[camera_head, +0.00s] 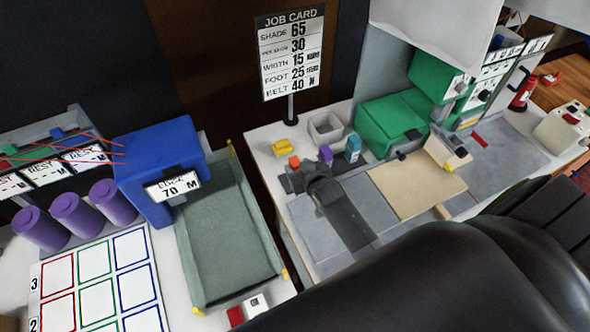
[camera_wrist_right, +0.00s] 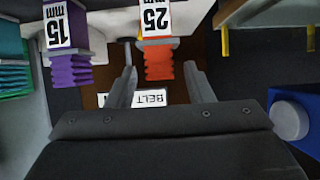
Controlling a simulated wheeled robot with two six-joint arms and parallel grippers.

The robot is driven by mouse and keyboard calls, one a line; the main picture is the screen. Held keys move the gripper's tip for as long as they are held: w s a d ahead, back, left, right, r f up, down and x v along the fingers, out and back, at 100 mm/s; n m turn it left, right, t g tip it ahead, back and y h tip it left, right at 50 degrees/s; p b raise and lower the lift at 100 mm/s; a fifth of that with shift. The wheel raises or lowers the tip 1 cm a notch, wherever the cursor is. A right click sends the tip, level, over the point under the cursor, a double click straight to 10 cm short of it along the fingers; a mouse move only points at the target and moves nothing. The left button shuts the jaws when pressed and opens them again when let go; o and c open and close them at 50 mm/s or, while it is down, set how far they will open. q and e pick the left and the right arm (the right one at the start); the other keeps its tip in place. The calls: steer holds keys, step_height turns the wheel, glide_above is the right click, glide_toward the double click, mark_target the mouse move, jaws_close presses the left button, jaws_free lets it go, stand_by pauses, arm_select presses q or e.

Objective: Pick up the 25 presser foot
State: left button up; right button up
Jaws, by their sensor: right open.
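The 25 presser foot is an orange ribbed block with a white "25 mm" label (camera_wrist_right: 157,55). In the head view it is the small orange block (camera_head: 294,161) on the pale worktop, just beyond my right gripper (camera_head: 302,177). In the wrist view my right gripper (camera_wrist_right: 162,80) is open, one finger on each side of the orange block's lower part, with gaps visible. Whether the fingers are level with it in depth is hard to tell. A purple block labelled "15 mm" (camera_wrist_right: 68,65) stands left of it, outside the fingers. My left gripper is not in view.
The purple block (camera_head: 326,153) and a teal block (camera_head: 353,147) stand close by in the head view. A yellow piece (camera_head: 284,146) lies behind the orange one. The job card (camera_head: 290,52) reads foot 25. A grey tray (camera_head: 192,262) lies left.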

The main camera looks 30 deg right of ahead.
steer(key=shift+x, duration=1.65)
steer(key=shift+s, duration=0.1)
steer(key=c, duration=1)
